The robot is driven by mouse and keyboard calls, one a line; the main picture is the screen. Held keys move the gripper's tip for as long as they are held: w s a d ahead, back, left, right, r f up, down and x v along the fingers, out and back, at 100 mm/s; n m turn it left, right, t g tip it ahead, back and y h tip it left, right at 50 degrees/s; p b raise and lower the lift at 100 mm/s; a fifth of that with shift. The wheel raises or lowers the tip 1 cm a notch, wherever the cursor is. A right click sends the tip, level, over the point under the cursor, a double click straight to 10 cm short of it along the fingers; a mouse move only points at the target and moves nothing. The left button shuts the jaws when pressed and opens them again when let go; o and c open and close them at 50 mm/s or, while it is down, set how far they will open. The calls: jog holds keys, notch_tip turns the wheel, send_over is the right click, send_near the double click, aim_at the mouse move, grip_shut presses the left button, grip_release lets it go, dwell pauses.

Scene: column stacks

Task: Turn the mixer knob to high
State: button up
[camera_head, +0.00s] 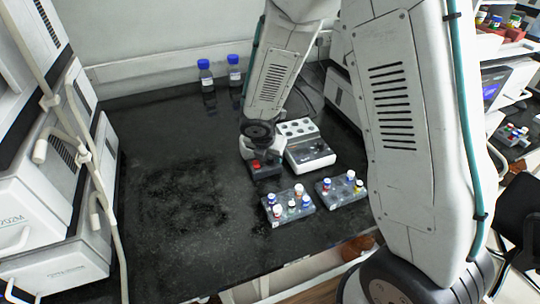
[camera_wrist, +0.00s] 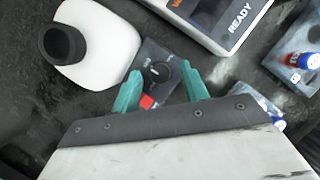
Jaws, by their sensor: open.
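The mixer has a white rounded body (camera_wrist: 97,50) with a black cup on top, at the upper left of the wrist view. Its dark control panel (camera_wrist: 172,52) carries a round black knob (camera_wrist: 158,73) and a red switch (camera_wrist: 147,102). In the head view the dark panel with its red switch (camera_head: 256,163) shows just below the end of my arm. The knob's setting is too small to read.
A white instrument (camera_head: 311,152) with a display reading READY stands right of the mixer. Two grey racks of vials (camera_head: 292,213) (camera_head: 341,197) sit nearer the front. Two blue-capped bottles (camera_head: 206,76) (camera_head: 234,70) stand at the back. The left bench top is clear.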

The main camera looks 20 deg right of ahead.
jog(key=shift+w+f, duration=0.1)
jog(key=shift+f, duration=0.15)
grip_shut()
